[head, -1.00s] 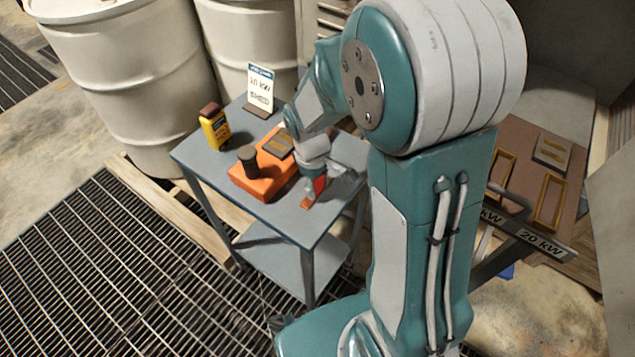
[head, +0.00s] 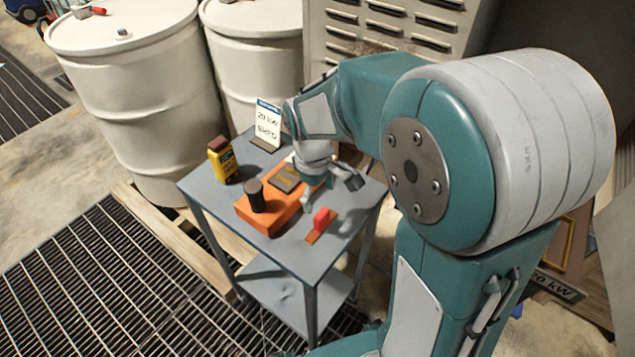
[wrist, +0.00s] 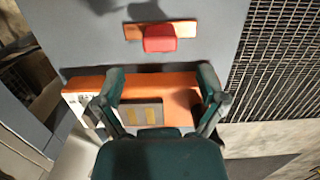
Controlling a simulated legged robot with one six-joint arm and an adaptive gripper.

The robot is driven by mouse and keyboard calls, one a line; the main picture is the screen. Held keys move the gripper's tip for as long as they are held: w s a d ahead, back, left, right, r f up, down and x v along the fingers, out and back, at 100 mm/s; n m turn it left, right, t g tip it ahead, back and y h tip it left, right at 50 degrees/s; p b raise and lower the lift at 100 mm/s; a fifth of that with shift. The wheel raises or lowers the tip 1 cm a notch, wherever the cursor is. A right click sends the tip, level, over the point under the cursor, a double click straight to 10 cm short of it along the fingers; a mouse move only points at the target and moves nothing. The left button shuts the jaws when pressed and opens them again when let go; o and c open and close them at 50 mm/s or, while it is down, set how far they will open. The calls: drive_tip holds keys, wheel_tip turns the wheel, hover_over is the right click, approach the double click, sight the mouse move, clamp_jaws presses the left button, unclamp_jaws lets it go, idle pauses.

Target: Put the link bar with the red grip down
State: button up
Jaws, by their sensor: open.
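The link bar with the red grip (head: 320,225) lies flat on the grey cart top, near its front right edge. In the wrist view its red grip (wrist: 160,38) stands up from a copper-coloured bar. My gripper (head: 331,192) is open and empty, above the cart and apart from the bar. In the wrist view my gripper's fingers (wrist: 160,84) are spread over the orange block, with the link bar beyond their tips.
White drums (head: 135,90) stand behind. A floor grating (head: 110,280) lies at left.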

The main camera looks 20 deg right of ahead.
drive_tip(key=s+d+r+m+t, duration=0.1)
drive_tip(key=s+r+m+t, duration=0.5)
drive_tip(key=s+r, duration=0.7)
drive_tip(key=shift+s+m+t+y, duration=0.4)
drive_tip(key=shift+m, duration=0.2)
idle(0.8)
